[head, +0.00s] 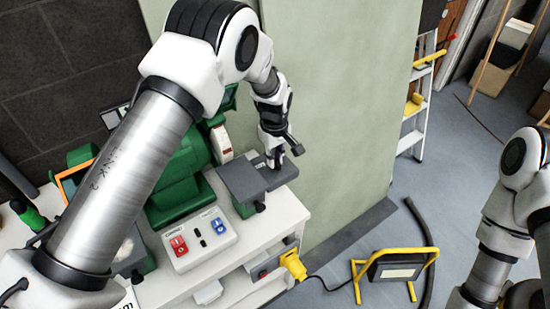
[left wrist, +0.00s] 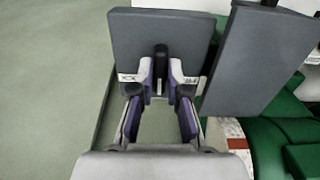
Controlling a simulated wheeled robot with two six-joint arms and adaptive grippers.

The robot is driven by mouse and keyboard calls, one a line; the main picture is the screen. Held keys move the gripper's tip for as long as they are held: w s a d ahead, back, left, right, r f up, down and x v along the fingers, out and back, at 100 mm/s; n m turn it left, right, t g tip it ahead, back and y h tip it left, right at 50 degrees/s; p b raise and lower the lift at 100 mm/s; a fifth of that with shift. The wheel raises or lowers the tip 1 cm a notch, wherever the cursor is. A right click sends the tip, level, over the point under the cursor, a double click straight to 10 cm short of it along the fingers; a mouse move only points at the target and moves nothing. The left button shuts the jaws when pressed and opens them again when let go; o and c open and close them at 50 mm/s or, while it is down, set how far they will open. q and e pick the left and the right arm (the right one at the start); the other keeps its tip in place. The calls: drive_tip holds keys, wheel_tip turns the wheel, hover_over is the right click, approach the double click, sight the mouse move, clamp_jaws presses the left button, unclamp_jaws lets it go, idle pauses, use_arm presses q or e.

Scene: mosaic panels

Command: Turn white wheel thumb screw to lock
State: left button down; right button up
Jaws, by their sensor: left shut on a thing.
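The green bench grinder (head: 182,165) stands on a white bench, its white wheel (head: 222,142) facing right. The white wheel also shows in the left wrist view (left wrist: 236,146), with a red mark. Grey rest plates (head: 243,180) lie beside the wheel. My left gripper (head: 275,158) is over the far plate. In the left wrist view, its fingers (left wrist: 160,80) are closed around a small dark upright piece, apparently the thumb screw (left wrist: 160,58), at the edge of a grey plate (left wrist: 137,35). Its lower part is hidden between the fingers. My right gripper is out of view.
A control panel (head: 200,238) with red and blue switches is at the bench front. A yellow plug (head: 293,265) sticks out of the bench side. A yellow-framed work lamp (head: 396,270) stands on the floor. A pale green panel (head: 345,110) rises behind the bench.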

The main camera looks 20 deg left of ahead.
use_arm(q)
drive_tip(key=m, duration=0.4)
drive_tip(key=shift+s+f+m, duration=0.2)
drive_tip(key=shift+f+m, duration=0.05)
drive_tip(key=shift+m, duration=2.35)
drive_tip(key=c, duration=1.2)
unclamp_jaws()
drive_tip(key=shift+o, duration=0.2)
drive_tip(key=shift+w, duration=0.25)
wheel_tip(320, 180, up, 12)
